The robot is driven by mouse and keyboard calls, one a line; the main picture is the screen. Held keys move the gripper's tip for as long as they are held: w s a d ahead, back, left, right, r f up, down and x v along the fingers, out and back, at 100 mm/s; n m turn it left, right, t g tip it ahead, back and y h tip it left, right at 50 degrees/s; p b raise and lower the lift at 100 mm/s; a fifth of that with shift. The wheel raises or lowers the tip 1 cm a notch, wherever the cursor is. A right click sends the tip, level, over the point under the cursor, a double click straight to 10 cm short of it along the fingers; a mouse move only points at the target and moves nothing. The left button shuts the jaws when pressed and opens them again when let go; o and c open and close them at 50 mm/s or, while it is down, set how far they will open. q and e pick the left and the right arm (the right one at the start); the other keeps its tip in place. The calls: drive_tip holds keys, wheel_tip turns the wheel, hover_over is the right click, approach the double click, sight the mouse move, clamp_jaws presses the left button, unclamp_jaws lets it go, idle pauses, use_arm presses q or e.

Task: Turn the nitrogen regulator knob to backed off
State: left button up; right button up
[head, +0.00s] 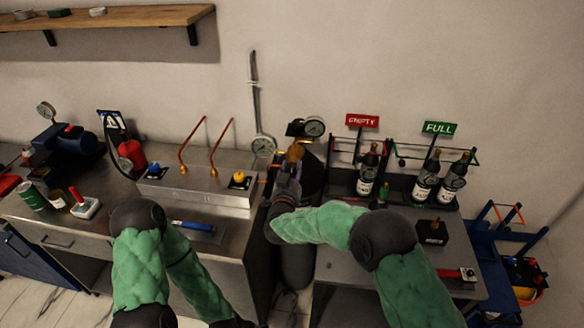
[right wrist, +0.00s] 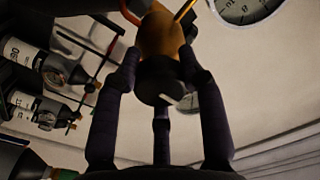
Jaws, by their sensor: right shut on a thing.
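My right gripper (head: 291,177) reaches up to the regulator from the front. In the right wrist view its dark fingers (right wrist: 160,72) are closed around the knob. The knob is hidden by the gripper in the head view. My left arm is folded low at the left, and its gripper is out of view.
A steel manifold box (head: 197,188) with copper pipes stands left of the regulator, with another gauge (head: 263,146) near it. Racked bottles (head: 366,172) stand right, under red EMPTY (head: 362,121) and green FULL (head: 440,128) signs. A black box (head: 432,231) sits on the right bench.

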drive_tip(key=shift+f+n, duration=0.15)
drive_tip(key=shift+n, duration=0.45)
drive_tip(key=o, duration=1.2)
drive_tip(key=shift+c, duration=0.2)
drive_tip(key=s+a, duration=0.1)
drive_tip(key=s, duration=1.1)
drive_tip(key=shift+a, duration=0.25)
